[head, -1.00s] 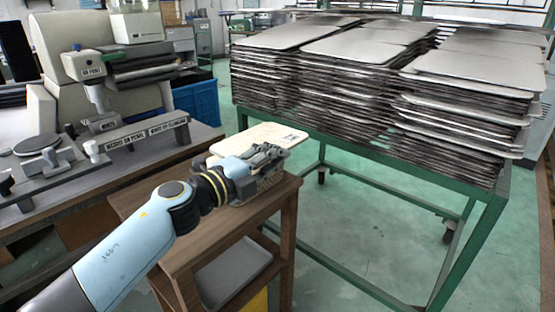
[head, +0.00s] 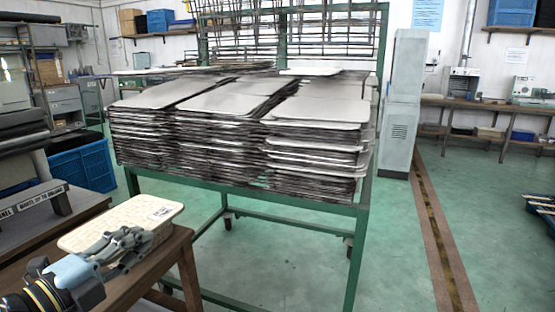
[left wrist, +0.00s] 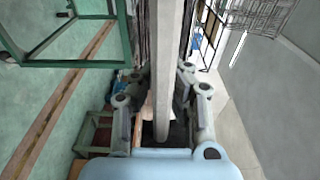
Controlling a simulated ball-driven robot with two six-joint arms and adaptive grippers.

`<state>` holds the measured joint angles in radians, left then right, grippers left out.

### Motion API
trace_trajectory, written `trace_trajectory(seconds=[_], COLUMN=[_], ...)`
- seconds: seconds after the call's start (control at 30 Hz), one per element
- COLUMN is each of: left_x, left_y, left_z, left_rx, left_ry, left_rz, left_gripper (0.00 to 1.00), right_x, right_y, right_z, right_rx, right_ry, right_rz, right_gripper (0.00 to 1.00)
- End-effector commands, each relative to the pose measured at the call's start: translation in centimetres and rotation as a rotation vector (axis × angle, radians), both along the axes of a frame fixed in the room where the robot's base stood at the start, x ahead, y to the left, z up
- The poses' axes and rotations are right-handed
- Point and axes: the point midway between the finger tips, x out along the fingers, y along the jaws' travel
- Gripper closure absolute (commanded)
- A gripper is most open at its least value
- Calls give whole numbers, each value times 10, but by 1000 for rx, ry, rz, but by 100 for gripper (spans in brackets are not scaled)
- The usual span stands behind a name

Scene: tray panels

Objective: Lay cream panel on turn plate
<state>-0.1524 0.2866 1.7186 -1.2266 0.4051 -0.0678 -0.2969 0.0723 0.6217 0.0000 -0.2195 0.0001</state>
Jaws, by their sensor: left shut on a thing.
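The cream panel (head: 110,220) is a thin, pale board with rounded corners and a small printed label, at the lower left of the head view. It lies roughly flat over the small wooden table (head: 172,258); I cannot tell whether it is clear of what is under it. My left gripper (head: 128,242) is shut on its near edge. In the left wrist view the panel (left wrist: 165,50) shows edge-on as a pale upright strip between the fingers of my left gripper (left wrist: 165,105). The turn plate and my right gripper are not in view.
A green rack (head: 270,208) with several stacks of grey trays (head: 225,105) stands just behind the small table. A dark bench (head: 60,228) with a labelled bar is at the left edge. A blue crate (head: 82,165) stands behind it.

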Motion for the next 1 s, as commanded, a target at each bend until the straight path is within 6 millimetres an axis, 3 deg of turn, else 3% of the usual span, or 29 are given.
trace_trajectory(seconds=[0.2, 0.4, 0.5, 0.67, 1.0], left_x=[-51, -70, -72, -74, -73], left_y=[-18, -33, -36, -38, -37], left_z=[53, 100, 114, 124, 124], left_rx=[10, 5, 4, 0, -1], left_ry=[-6, -8, -5, -3, -3], left_rz=[-56, -66, -65, -58, -54], left_gripper=[100, 100, 100, 100, 100], right_x=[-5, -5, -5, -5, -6], right_y=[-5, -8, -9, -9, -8], right_z=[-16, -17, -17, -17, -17], right_rx=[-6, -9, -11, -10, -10], right_ry=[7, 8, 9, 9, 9], right_rz=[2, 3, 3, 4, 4], right_gripper=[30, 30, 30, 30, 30])
